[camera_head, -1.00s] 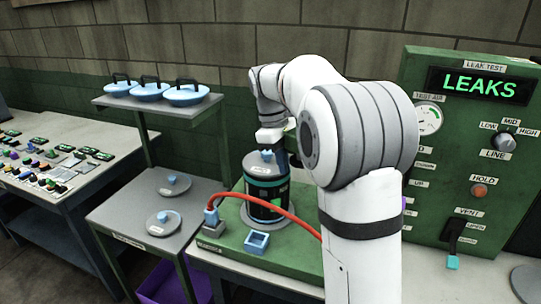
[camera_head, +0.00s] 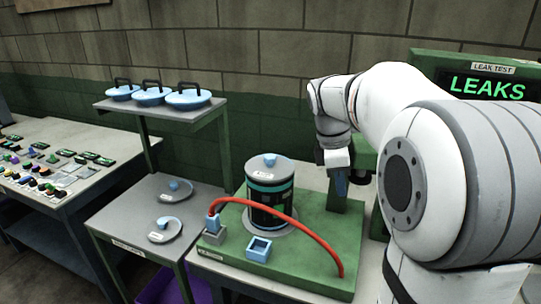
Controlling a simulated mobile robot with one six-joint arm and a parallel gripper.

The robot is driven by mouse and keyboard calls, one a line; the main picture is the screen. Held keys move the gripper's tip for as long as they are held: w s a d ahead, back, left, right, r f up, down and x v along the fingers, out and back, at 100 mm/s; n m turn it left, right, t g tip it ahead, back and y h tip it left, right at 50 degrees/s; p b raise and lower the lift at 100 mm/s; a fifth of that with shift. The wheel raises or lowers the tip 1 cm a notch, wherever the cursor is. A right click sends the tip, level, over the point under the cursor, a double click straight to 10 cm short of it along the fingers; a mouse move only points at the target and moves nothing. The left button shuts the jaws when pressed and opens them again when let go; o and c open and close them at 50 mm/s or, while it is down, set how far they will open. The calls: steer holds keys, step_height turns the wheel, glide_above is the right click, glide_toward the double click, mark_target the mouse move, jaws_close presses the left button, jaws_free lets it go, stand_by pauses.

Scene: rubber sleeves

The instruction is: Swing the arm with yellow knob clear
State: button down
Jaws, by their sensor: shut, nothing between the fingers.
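The canister stands upright on the green base (camera_head: 318,263), with a grey lid (camera_head: 268,167) and light blue knob on top. A green post (camera_head: 346,204) rises from the base just behind my gripper and is partly covered by it. I see no yellow knob. The arm that bears it cannot be made out; my own arm covers much of the right side.
A red hose (camera_head: 288,211) arcs in front of the canister from a blue connector (camera_head: 212,223). A blue square socket (camera_head: 259,249) sits on the base. The panel's display (camera_head: 487,88) reads LEAKS. Blue lids (camera_head: 188,97) stand on the left shelf; grey discs (camera_head: 165,230) lie below.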

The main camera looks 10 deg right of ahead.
steer(key=shift+d, duration=0.1)
stand_by(0.3)
steer(key=a+r, duration=0.6)
steer(key=r, duration=0.4)
steer(key=s+a+f+m+t+y, duration=0.1)
steer(key=s+a+f+m+t, duration=0.1)
steer(key=s+f+m, duration=0.5)
steer(key=s+a+f+m+t+y, duration=0.1)
steer(key=s+a+f+m+t, duration=0.1)
steer(key=s+f+m, duration=0.5)
step_height(320, 180, down, 3)
steer(key=s+p, duration=0.1)
steer(key=s, duration=0.2)
